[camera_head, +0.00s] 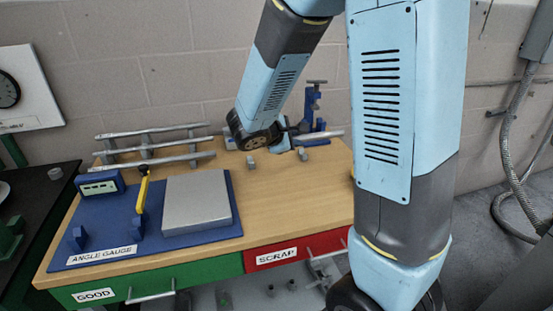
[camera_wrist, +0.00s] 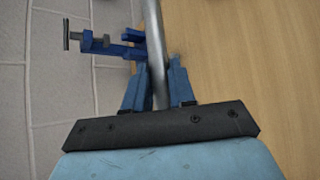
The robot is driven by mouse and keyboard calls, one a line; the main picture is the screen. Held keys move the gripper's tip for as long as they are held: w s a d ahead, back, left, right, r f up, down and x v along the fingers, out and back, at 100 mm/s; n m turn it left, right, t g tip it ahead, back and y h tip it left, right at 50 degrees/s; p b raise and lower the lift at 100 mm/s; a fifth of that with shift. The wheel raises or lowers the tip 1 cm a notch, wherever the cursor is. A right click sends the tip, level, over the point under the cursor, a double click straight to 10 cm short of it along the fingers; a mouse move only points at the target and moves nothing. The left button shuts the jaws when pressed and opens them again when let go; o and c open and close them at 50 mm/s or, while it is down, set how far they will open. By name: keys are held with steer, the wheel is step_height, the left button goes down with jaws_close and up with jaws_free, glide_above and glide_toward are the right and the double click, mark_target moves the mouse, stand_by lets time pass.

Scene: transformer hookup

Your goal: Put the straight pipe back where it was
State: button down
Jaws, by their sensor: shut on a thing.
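The straight pipe (camera_wrist: 154,40) is a grey metal tube. In the wrist view it runs from the top edge down between the blue fingers of my gripper (camera_wrist: 160,90), which is shut on it. In the head view my gripper (camera_head: 283,147) is low over the back of the bench, and the pipe (camera_head: 325,135) shows to its right, lying roughly level. A blue clamp (camera_head: 314,108) stands right behind the pipe; it also shows in the wrist view (camera_wrist: 95,42), close beside the tube. I cannot tell whether the pipe touches the clamp or rests on the bench.
A rack (camera_head: 146,150) with several grey pipes stands at the back left. The blue angle gauge board (camera_head: 200,242) with a grey block (camera_head: 196,200) fills the bench's front left. Small grey pieces (camera_head: 250,162) lie near my gripper. The wooden top (camera_head: 290,195) is clear at front right.

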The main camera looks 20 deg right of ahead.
steer(key=w+f, duration=0.3)
steer(key=w, duration=0.1)
steer(key=w+a+f, duration=0.1)
steer(key=w+f, duration=0.2)
steer(key=w, duration=0.1)
steer(key=w+a+f, duration=0.1)
steer(key=w+f, duration=0.2)
steer(key=w, duration=0.2)
steer(key=shift+w+f, duration=0.1)
steer(key=shift+f, duration=0.05)
steer(key=shift+w+a+f, duration=0.1)
steer(key=shift+w+f, duration=0.15)
steer(key=shift+f, duration=1.6)
steer(key=shift+f, duration=0.35)
steer(key=c, duration=0.9)
jaws_free()
steer(key=shift+c, duration=0.2)
